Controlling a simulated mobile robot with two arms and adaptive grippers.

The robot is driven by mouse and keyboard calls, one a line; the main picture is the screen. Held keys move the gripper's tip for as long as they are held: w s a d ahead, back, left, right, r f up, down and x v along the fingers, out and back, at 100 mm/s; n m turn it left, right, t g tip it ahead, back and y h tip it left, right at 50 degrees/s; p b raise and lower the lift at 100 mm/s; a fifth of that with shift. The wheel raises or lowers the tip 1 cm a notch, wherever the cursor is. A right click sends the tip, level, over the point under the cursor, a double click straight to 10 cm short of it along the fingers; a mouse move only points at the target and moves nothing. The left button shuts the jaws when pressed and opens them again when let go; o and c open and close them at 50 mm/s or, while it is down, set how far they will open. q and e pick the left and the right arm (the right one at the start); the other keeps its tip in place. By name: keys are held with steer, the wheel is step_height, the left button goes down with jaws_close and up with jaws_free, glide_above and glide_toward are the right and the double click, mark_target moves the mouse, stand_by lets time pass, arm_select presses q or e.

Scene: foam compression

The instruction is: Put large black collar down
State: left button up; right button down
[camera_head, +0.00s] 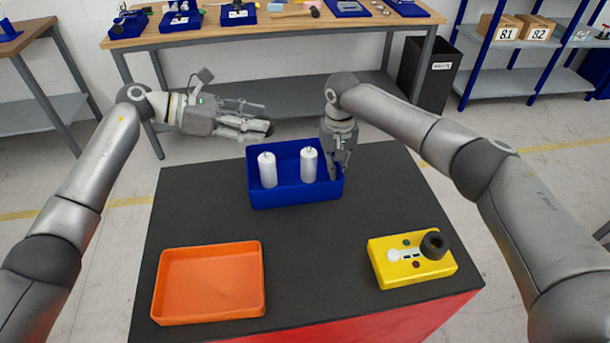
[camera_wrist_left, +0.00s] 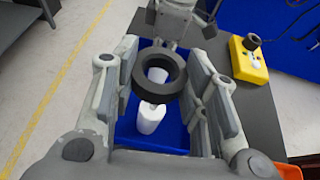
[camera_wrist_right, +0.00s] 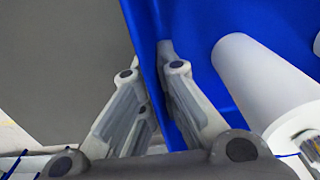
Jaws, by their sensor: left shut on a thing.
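The large black collar (camera_wrist_left: 160,75) is a thick dark ring between the fingers of my left gripper (camera_head: 258,128), which is shut on it. The left wrist view shows it held in the air above the blue bin (camera_head: 295,200). Two white cylinders (camera_head: 267,170) (camera_head: 309,164) stand upright in the bin, each with a small stud on top. The ring partly covers them in the left wrist view. My right gripper (camera_head: 341,165) is at the bin's right side. In the right wrist view its fingers (camera_wrist_right: 155,75) are closed about the blue wall.
An orange tray (camera_head: 210,250), empty, lies front left on the black table top (camera_head: 310,255). A yellow block (camera_head: 408,270) with a smaller black ring (camera_head: 434,245) and a white part lies front right. The table between them is clear. A workbench (camera_head: 340,30) stands behind.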

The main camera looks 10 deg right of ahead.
arm_select(q)
steer(key=r+n+t, duration=0.2)
steer(key=r+t, duration=0.1)
steer(key=shift+s+a+r+n+y, duration=0.15)
steer(key=shift+s+r+n+y, duration=0.2)
steer(key=shift+r+n+y, duration=0.05)
steer(key=shift+s+r+n+t, duration=0.3)
steer(key=shift+r+t, duration=0.1)
steer(key=shift+r, duration=0.1)
step_height(320, 180, down, 10)
steer(key=shift+r, duration=0.2)
steer(key=shift+f, duration=0.1)
steer(key=shift+f, duration=0.55)
steer(key=o, duration=1)
